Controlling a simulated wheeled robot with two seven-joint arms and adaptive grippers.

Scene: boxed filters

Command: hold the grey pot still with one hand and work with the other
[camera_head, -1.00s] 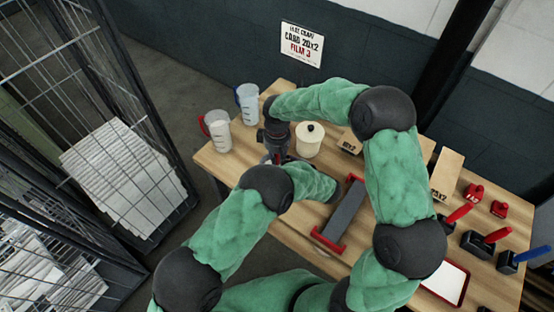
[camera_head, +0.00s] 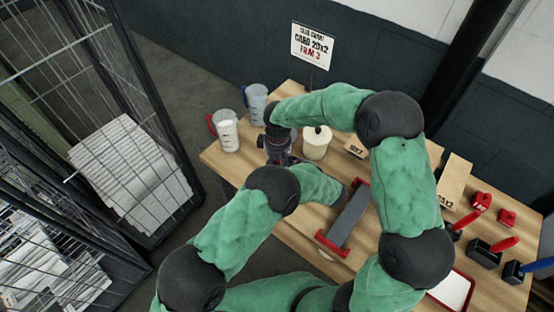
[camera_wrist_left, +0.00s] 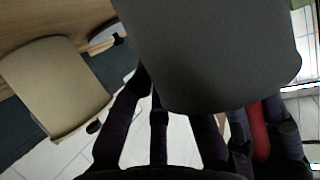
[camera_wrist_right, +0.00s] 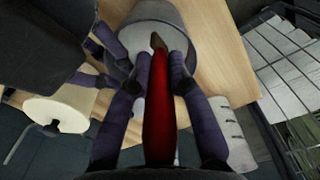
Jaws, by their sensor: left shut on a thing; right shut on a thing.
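The grey pot (camera_wrist_left: 210,50) fills the top middle of the left wrist view. My left gripper (camera_wrist_left: 180,112) is shut on it near its rim. In the right wrist view the pot (camera_wrist_right: 140,35) lies beyond my right gripper (camera_wrist_right: 157,62), which is shut on a red-handled tool (camera_wrist_right: 157,110). The tool's brown end points at the pot; whether it touches inside I cannot tell. The left hand's dark fingers show beside the pot there. In the head view both hands meet around one spot (camera_head: 278,150) on the table, and the pot is mostly hidden.
A cream lidded pot (camera_head: 317,142) stands just right of the hands. Two jugs (camera_head: 227,135) stand at the left corner. A wire cage (camera_head: 130,170) stands left.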

